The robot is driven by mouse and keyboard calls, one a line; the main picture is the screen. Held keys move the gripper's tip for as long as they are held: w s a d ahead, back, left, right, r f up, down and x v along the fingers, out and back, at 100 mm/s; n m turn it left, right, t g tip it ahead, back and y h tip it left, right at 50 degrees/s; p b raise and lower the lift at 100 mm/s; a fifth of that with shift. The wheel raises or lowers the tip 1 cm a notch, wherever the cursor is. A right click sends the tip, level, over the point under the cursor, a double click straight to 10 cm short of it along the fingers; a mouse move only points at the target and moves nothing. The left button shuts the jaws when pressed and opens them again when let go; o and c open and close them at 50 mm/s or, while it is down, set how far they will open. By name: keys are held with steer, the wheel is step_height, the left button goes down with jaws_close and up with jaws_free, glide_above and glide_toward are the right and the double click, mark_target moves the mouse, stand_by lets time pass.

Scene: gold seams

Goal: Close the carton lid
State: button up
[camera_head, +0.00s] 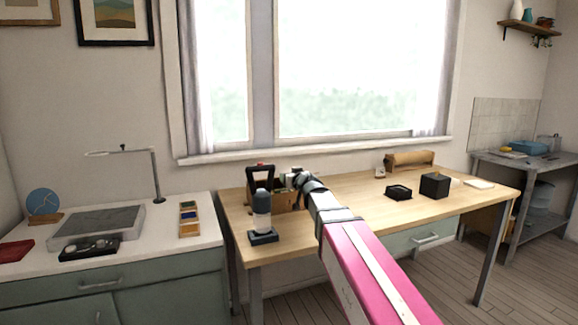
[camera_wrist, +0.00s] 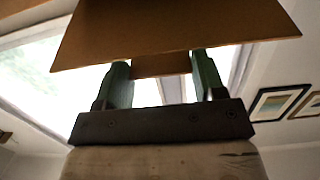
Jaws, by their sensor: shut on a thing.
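The carton (camera_head: 283,207) is a brown box on the wooden table, left of centre in the head view and largely hidden behind my arm. My gripper (camera_head: 291,182) is at the carton's top. In the wrist view, a broad brown cardboard panel (camera_wrist: 175,28), which looks like the carton lid, spans the top of the picture. The two green fingers of my gripper (camera_wrist: 163,72) reach up to it, with a narrow brown piece between them. My gripper is shut on this cardboard. The lid's angle to the carton cannot be told.
A dark-based grey device (camera_head: 262,215) stands close in front of the carton. A black tray (camera_head: 398,192) and black box (camera_head: 435,185) stand to the right. The table (camera_head: 350,188) between is mostly clear.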

steer(key=shift+s+d+f, duration=0.1)
steer(key=shift+s+f, duration=0.05)
steer(key=shift+f, duration=1.2)
steer(key=shift+s+d+f, duration=0.1)
steer(key=shift+s+f, duration=0.05)
steer(key=shift+f, duration=1.2)
steer(key=shift+a, duration=0.1)
steer(key=o, duration=1.3)
steer(key=shift+s, duration=0.1)
steer(key=v, duration=1)
steer(key=shift+s, duration=0.3)
steer(key=shift+d, duration=0.3)
